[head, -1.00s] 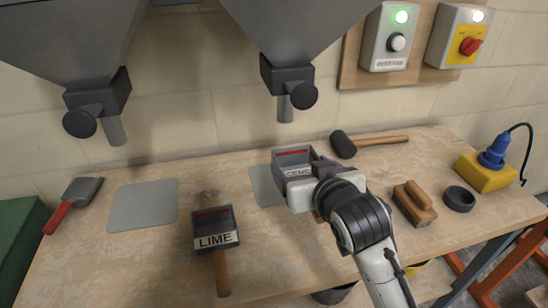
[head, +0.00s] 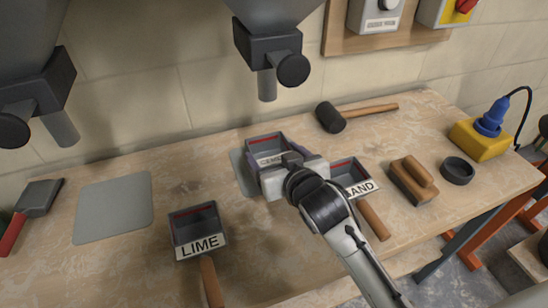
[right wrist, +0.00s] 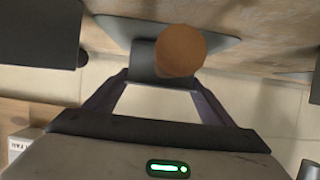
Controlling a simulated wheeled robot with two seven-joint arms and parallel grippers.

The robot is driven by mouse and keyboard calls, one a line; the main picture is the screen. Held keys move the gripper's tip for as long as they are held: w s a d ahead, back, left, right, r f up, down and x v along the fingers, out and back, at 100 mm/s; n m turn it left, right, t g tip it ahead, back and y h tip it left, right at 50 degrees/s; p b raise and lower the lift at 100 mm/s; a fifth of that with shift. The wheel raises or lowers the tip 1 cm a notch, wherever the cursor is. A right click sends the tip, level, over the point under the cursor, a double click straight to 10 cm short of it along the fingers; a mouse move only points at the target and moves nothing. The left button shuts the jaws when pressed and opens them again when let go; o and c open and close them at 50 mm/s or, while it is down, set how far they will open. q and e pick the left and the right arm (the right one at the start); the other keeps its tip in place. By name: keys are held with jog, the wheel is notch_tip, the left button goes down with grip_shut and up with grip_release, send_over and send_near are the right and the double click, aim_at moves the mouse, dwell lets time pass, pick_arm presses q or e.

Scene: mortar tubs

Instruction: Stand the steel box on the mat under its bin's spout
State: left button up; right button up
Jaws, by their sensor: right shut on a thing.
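My right gripper (head: 275,158) is shut on a grey steel box with a white label that appears to read CEMENT (head: 265,142), one finger along each side. The box is at the right part of the middle grey mat (head: 237,165), which it partly covers; I cannot tell whether it touches the mat. The middle bin's spout (head: 267,85) hangs above and behind it. In the right wrist view my fingers (right wrist: 160,100) show below a round brown end (right wrist: 180,50). My left gripper is not in view.
A LIME box with wooden handle (head: 195,228) lies front left; a SAND box (head: 350,172) is just right of my gripper. A bare mat (head: 113,208) lies left.

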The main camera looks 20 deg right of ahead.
jog(key=shift+f, duration=0.3)
jog(key=o, duration=1.2)
jog(key=v, duration=1.2)
jog(key=shift+p, duration=0.3)
